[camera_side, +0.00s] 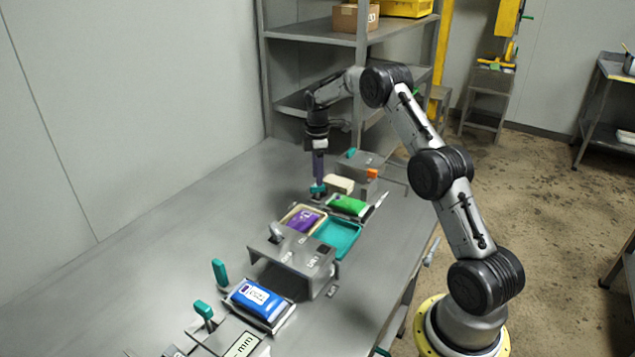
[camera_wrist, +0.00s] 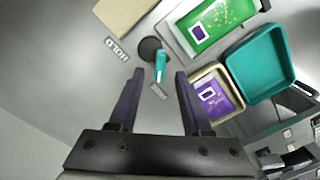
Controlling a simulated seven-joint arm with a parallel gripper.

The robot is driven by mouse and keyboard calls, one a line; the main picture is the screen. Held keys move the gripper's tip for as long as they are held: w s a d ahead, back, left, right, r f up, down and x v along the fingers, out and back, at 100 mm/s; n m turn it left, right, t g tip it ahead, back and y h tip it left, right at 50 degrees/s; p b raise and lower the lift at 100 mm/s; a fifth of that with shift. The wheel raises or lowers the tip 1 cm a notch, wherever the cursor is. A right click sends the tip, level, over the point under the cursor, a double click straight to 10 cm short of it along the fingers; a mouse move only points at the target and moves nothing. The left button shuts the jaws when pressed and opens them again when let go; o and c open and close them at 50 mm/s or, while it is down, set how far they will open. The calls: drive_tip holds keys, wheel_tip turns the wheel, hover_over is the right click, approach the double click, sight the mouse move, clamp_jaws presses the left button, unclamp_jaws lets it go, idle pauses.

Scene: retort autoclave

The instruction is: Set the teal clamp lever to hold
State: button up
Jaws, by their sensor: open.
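The teal clamp lever (camera_wrist: 160,62) sits on a round dark pivot in the wrist view. It points away from the HOLD label (camera_wrist: 117,48) and toward a second label (camera_wrist: 158,92) that I cannot read. My gripper (camera_wrist: 157,76) is open, with its two purple fingers on either side of the lever's free end and a visible gap on both sides. In the side view my gripper (camera_side: 319,180) points down over the far part of the bench, and the teal lever (camera_side: 318,189) shows at its fingertips. I cannot tell whether they touch.
A cream block (camera_side: 339,184), a green pouch (camera_side: 348,205), a purple pouch (camera_side: 304,221) and a teal tray (camera_side: 338,237) are close by. A grey box (camera_side: 361,166) with another teal lever stands behind. More teal levers and a blue pouch (camera_side: 258,297) are nearer. The left bench is clear.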

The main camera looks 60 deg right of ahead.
sight(319, 190)
drive_tip(key=shift+f, duration=1.6)
clamp_jaws()
